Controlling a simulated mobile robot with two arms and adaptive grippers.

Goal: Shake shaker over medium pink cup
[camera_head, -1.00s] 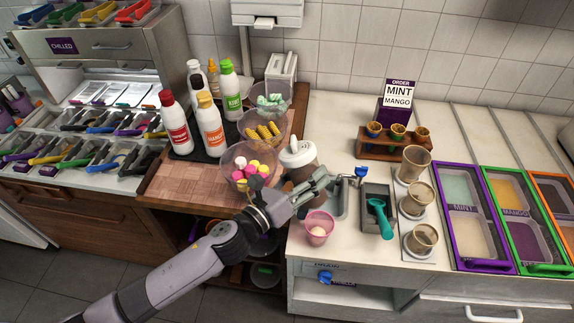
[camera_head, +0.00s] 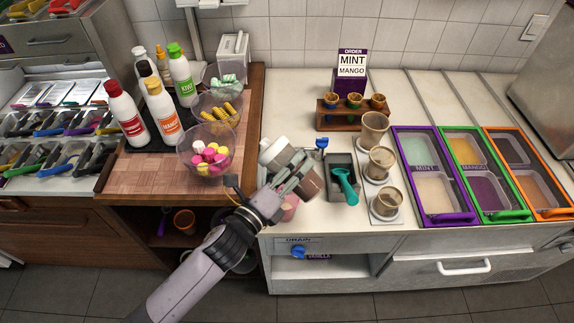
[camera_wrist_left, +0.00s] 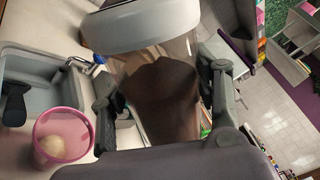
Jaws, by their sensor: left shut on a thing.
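My left gripper (camera_head: 289,184) is shut around the shaker (camera_head: 305,178), a clear body with brown contents and a white lid. The shaker is tilted, its white lid toward the upper left in the head view. In the left wrist view the shaker (camera_wrist_left: 160,95) sits between the two fingers, lid at the top. The pink cup (camera_head: 289,208) stands on the counter just below, partly hidden by the gripper and shaker. In the left wrist view the pink cup (camera_wrist_left: 64,137) holds a pale scoop and lies to the lower left, apart from the shaker. My right gripper is not in view.
A grey well with a teal scoop (camera_head: 345,183) is right of the shaker, then clear cups (camera_head: 381,163) on a stand. Bowls of toppings (camera_head: 207,148) and bottles (camera_head: 164,115) stand on the wooden board at left. Topping tubs fill the right side.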

